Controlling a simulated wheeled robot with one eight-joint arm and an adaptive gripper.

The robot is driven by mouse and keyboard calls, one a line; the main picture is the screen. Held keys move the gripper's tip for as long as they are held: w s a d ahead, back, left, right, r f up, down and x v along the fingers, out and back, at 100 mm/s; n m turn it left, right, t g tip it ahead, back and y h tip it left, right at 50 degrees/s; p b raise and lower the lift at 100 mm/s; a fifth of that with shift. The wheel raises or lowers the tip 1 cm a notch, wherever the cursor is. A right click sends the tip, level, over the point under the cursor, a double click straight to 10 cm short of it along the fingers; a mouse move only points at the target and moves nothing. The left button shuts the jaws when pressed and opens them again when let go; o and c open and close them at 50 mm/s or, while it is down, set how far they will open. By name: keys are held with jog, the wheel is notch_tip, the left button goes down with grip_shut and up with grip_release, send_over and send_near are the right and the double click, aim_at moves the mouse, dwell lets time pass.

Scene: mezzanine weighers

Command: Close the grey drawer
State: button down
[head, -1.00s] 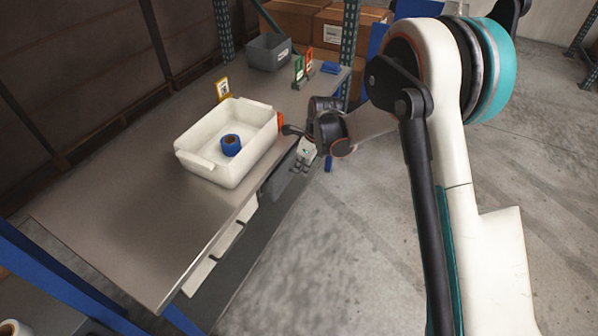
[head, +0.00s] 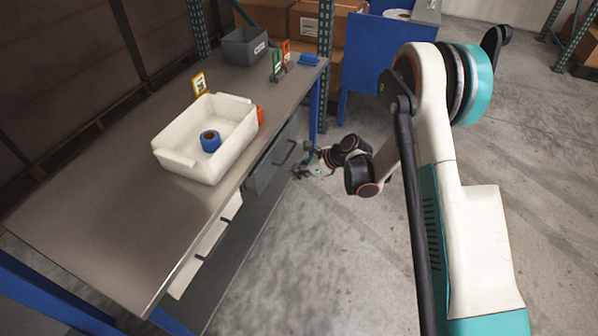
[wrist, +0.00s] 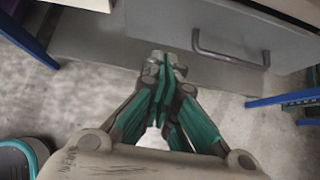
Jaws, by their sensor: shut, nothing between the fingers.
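The grey drawer (head: 272,166) is under the right side of the workbench, with a dark bar handle on its front. In the head view I cannot tell how far it stands out. Its grey front (wrist: 180,22) and bar handle (wrist: 228,53) fill the upper part of the wrist view. My gripper (head: 301,171) is beside the drawer front, on its outer side, with no clear contact. In the wrist view, my gripper's fingertips (wrist: 165,60) are together and empty, below and left of the handle.
White drawers (head: 205,243) sit nearer under the same workbench (head: 110,215). On top are a white tray (head: 180,165) holding a blue tape roll (head: 210,141), and a grey bin (head: 243,47). A blue bench leg (head: 315,112) stands beyond the drawer.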

aim_at(265, 167)
jog(key=shift+w+a+f+b, duration=0.45)
jog(key=shift+a+f+b, duration=0.15)
jog(key=shift+a, duration=0.7)
jog(key=shift+w+a+f+b, duration=0.5)
jog(key=shift+a+f, duration=0.15)
jog(key=shift+a, duration=0.6)
jog(key=shift+w+a+f+b, duration=0.5)
jog(key=shift+a+f, duration=0.15)
jog(key=shift+a, duration=0.65)
jog(key=a, duration=0.1)
jog(key=w+a, duration=0.1)
jog(key=a, duration=0.2)
jog(key=shift+w+a, duration=0.3)
jog(key=shift+a, duration=0.1)
jog(key=shift+d, duration=0.1)
